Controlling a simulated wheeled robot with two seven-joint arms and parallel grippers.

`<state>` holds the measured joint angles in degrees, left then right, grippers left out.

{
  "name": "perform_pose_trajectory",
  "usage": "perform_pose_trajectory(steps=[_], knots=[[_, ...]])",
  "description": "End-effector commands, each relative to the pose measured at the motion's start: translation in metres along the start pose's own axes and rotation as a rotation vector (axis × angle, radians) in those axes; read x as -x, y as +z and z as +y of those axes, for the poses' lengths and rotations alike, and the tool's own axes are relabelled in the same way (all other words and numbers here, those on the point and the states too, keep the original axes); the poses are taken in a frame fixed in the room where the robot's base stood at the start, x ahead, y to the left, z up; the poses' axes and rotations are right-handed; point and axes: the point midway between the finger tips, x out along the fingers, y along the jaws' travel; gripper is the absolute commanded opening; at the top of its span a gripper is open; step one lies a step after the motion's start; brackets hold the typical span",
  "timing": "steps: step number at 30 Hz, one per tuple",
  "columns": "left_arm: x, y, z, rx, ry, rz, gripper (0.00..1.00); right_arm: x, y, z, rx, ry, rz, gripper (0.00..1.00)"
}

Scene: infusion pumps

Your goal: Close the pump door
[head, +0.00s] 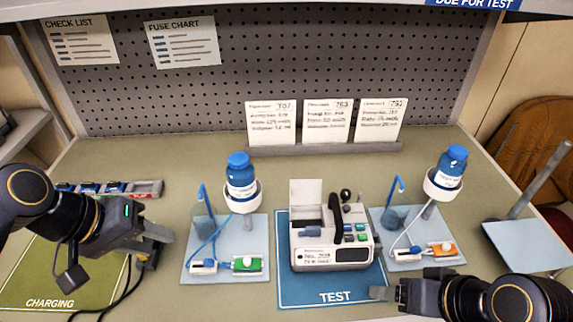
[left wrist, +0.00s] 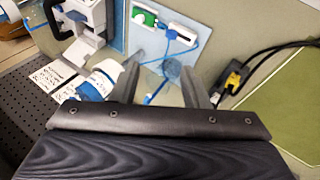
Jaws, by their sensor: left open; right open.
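The white and grey pump (head: 335,240) stands on the blue TEST mat (head: 290,296). Its white door (head: 306,193) stands up open at the back left, with a dark recess in front of it. Green and blue buttons are on the right of its top, and a dark handle rises there. The pump also shows partly at the top left of the left wrist view (left wrist: 88,18). My left gripper (head: 160,248) is open and empty, left of the pump and the left grey tray. My right gripper (head: 382,293) is at the pump's front right corner; its finger gap is hard to see.
Grey trays left (head: 225,276) and right (head: 440,262) of the pump each hold a blue-capped bottle on a stand, tubing and clips. Three cards (head: 328,122) stand behind. The green CHARGING mat (head: 30,270) and a black cable lie at left. A light blue plate (head: 525,245) is at right.

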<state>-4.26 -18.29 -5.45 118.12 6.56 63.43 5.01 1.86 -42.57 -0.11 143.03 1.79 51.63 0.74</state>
Motion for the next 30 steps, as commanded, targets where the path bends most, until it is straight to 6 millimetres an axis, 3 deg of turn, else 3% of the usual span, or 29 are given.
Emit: perform_pose_trajectory(steps=[8, 14, 18, 21, 25, 30], knots=[[0.011, -0.068, 0.034, 0.055, 0.011, -0.124, 0.41, 0.019, -0.010, -0.009, 0.000, 0.000, 0.000, 0.66], [-0.004, -0.139, 0.079, 0.096, -0.016, -0.268, 0.41, 0.041, -0.020, -0.018, 0.000, 0.000, 0.000, 0.66], [-0.035, -0.181, 0.121, 0.103, -0.067, -0.375, 0.41, 0.056, -0.028, -0.026, 0.000, 0.000, 0.000, 0.66], [-0.066, -0.198, 0.154, 0.087, -0.118, -0.447, 0.41, 0.067, -0.034, -0.031, 0.000, 0.000, 0.000, 0.66], [-0.110, -0.203, 0.195, 0.044, -0.196, -0.532, 0.41, 0.080, -0.040, -0.036, 0.000, 0.000, 0.000, 0.66], [-0.157, -0.188, 0.233, -0.019, -0.278, -0.611, 0.41, 0.090, -0.046, -0.041, 0.000, 0.000, 0.000, 0.66]])
